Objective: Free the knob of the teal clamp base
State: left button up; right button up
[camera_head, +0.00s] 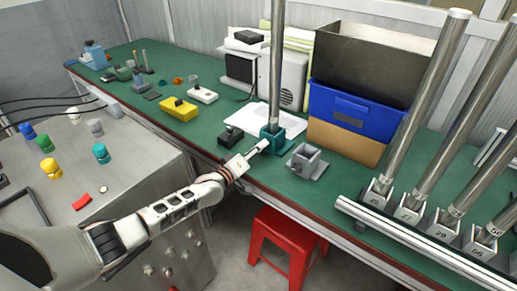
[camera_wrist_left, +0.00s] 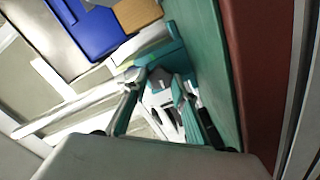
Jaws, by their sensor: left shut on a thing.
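The teal clamp base (camera_head: 274,132) stands near the front edge of the green workbench, with a tall upright steel pole (camera_head: 277,65) in it. My left gripper (camera_head: 263,145) reaches in from the left and meets the front of the base. In the left wrist view the teal base (camera_wrist_left: 176,52) lies just beyond the gripper (camera_wrist_left: 160,82). Its fingers are closed on a small dark grey knob (camera_wrist_left: 159,75) at the base. The fingers partly hide the knob. My right gripper is out of view.
A grey metal block (camera_head: 307,161) sits close to the right of the base, and a small dark block (camera_head: 231,135) to its left. A blue bin (camera_head: 345,110) stands behind. Several poles stand in a rack (camera_head: 420,233) at right. A red stool (camera_head: 289,236) is below.

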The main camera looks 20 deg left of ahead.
pick_arm(q)
jog(key=shift+n, duration=0.5)
jog(key=o, duration=1.1)
jog(key=shift+s+a+f, duration=0.1)
jog(key=shift+s+a, duration=0.1)
jog(key=shift+s, duration=0.35)
jog(key=v, duration=1)
jog(key=shift+s, duration=0.4)
jog(key=shift+a, duration=0.15)
